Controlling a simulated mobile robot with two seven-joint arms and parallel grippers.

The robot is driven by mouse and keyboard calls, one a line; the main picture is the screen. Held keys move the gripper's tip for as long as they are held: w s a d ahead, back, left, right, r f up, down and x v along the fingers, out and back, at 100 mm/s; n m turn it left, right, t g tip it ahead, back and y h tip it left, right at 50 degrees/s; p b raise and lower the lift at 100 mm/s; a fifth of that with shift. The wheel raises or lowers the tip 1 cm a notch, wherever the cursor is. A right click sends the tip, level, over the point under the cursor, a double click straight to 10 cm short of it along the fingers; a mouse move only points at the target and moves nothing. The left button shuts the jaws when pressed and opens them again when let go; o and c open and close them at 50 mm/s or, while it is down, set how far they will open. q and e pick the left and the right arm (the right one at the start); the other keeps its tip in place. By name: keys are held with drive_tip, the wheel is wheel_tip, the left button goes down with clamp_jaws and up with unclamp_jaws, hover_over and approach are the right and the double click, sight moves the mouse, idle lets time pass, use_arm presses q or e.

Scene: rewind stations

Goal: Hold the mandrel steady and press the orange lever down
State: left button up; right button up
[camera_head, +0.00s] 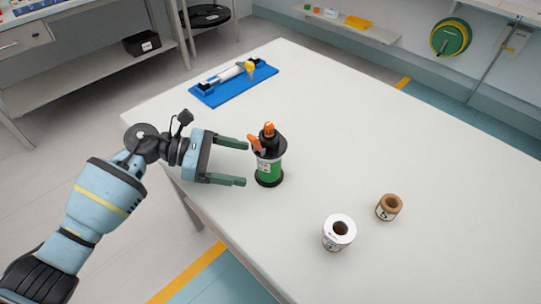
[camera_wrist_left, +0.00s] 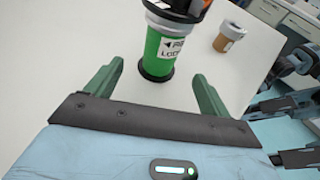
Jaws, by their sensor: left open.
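The mandrel (camera_head: 269,168) stands upright on the white table, with a green body, black base and black upper part. Its orange lever (camera_head: 254,144) sticks out at the upper left, tilted upward, and an orange cap tops it. My left gripper (camera_head: 246,163) is open and points at the mandrel from the left, its green fingertips just short of the body. In the left wrist view the mandrel's green body (camera_wrist_left: 159,52) with a white label stands ahead, between the lines of the two fingers; its top is cut off. My right gripper is not seen in the head view.
A white roll (camera_head: 338,232) and a brown roll (camera_head: 389,207) stand on the table to the right of the mandrel. A blue tray (camera_head: 222,92) with a white tool lies at the back left.

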sight(261, 167)
use_arm(q)
drive_tip(key=b+x, duration=0.1)
drive_tip(key=x, duration=0.4)
drive_tip(key=shift+d+f, duration=0.1)
drive_tip(key=shift+f, duration=0.05)
drive_tip(key=shift+d, duration=0.3)
drive_tip(key=shift+d+f+b, duration=0.1)
drive_tip(key=shift+d+b, duration=0.2)
drive_tip(key=shift+d, duration=0.1)
drive_tip(key=shift+c, duration=0.2)
